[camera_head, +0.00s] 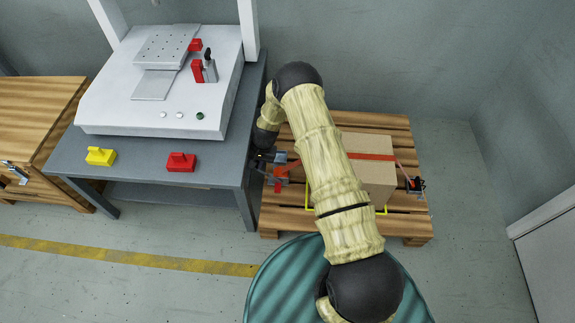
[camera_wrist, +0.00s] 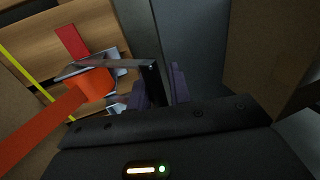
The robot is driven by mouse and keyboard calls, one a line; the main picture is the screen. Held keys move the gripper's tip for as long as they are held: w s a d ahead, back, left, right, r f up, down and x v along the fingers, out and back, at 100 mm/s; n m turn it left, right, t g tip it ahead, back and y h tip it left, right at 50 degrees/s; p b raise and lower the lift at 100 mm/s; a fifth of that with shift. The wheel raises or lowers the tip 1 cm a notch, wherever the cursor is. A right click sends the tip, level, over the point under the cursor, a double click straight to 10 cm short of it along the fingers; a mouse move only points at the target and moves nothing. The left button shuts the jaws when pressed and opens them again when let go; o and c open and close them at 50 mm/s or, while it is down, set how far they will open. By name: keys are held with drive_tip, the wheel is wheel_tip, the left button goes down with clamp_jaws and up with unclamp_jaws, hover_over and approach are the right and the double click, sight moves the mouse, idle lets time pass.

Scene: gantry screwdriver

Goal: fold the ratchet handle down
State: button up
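The ratchet (camera_head: 281,172) sits at the left end of the strap, on the left side of the cardboard box (camera_head: 373,180). In the wrist view its metal frame (camera_wrist: 115,77) shows with the orange-red strap (camera_wrist: 40,133) running into it. The ratchet handle (camera_wrist: 155,80) sticks out from the frame, with its dark end between my fingers. My gripper (camera_wrist: 160,90) has its fingers close on either side of that handle end and appears shut on it. In the head view my gripper (camera_head: 264,158) is small and partly hidden beside the ratchet, near the table edge.
The box stands on a wooden pallet (camera_head: 405,228). A second strap fitting (camera_head: 415,184) is at the pallet's right. The grey table (camera_head: 215,170) is close on the left, carrying a white machine (camera_head: 120,112), a yellow block (camera_head: 100,156) and a red block (camera_head: 181,162).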

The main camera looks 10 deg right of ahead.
drive_tip(key=shift+w+a+f+y+b, duration=0.1)
drive_tip(key=shift+a+f+y+b, duration=0.3)
drive_tip(key=shift+a+f+b, duration=0.65)
drive_tip(key=shift+a+f, duration=0.1)
drive_tip(key=shift+o, duration=1.1)
